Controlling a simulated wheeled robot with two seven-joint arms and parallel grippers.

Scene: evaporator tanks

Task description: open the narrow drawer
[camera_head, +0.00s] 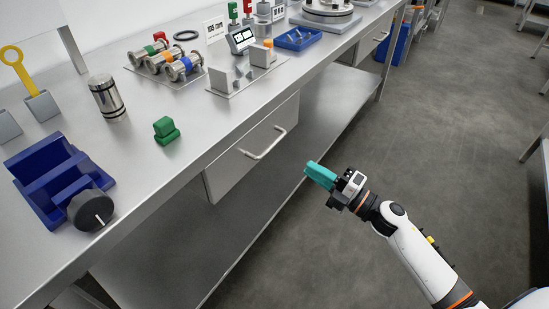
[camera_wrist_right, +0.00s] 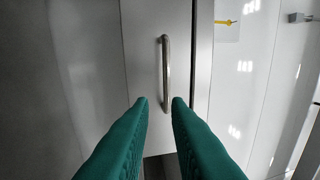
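The narrow drawer (camera_head: 235,165) is a grey metal front under the bench top, with a bar handle (camera_head: 262,145) across it. The drawer looks closed. In the right wrist view the handle (camera_wrist_right: 165,74) stands upright in the picture, ahead of the fingertips. My right gripper (camera_head: 308,168) has teal fingers and is to the right of the handle, over the floor side of the bench. Its two fingers (camera_wrist_right: 159,102) are apart, with nothing gripped between them; the handle's lower end shows in the gap, apart from them. My left gripper is not in view.
The metal bench (camera_head: 190,150) carries a blue holder (camera_head: 52,178), a black knob (camera_head: 90,210), a green block (camera_head: 166,130), a steel cylinder (camera_head: 107,98) and a blue tray (camera_head: 298,38). A lower shelf (camera_head: 325,110) runs below. The grey floor (camera_head: 440,130) to the right is clear.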

